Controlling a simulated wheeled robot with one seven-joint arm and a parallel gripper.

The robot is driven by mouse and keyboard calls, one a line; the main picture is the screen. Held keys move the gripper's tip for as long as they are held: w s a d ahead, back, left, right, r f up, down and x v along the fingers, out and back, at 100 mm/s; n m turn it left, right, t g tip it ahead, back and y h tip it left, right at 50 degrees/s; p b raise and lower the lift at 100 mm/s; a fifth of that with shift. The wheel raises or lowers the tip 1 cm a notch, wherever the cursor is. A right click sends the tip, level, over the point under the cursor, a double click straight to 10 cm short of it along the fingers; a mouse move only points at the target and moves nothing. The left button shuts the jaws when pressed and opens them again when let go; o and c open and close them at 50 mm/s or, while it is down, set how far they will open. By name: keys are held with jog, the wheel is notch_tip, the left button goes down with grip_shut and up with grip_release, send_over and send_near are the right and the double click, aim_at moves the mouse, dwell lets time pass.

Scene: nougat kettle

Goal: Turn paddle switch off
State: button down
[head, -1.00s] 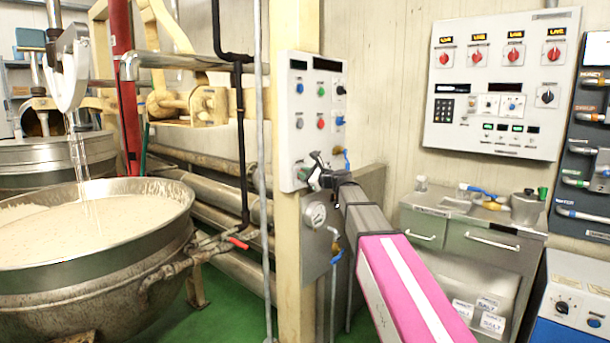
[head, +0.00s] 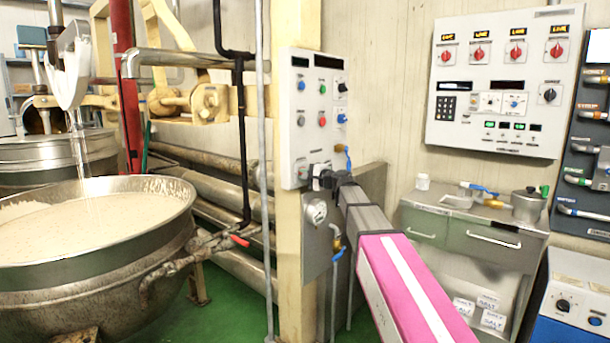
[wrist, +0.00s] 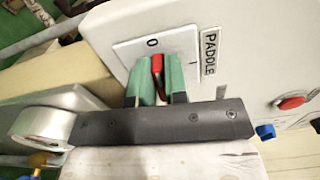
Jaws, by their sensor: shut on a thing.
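The paddle switch is a red lever (wrist: 157,66) on a white plate (wrist: 130,50) marked "0" and "I", beside a "PADOLE"-like label (wrist: 209,53). In the wrist view the lever stands between the two green fingers of my gripper (wrist: 156,82), which is shut on it. The lever's tip points toward the "0" side; its base is partly hidden by the fingers. In the head view my gripper (head: 316,177) is at the lower part of the grey control box (head: 312,118) on the cream post, and hides the switch there.
A red button (wrist: 291,103) and a blue knob (wrist: 265,131) sit farther along the box. A pressure gauge (head: 317,211) and a valve with a blue handle (head: 347,157) are close to my arm. A large kettle (head: 90,265) stands left; a steel cabinet (head: 470,235) stands right.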

jog(key=shift+f+n, duration=0.1)
jog(key=shift+n, duration=0.5)
jog(key=c, duration=1.1)
grip_release()
jog(key=shift+c, duration=0.2)
jog(key=v, duration=1)
jog(key=shift+s+d, duration=0.3)
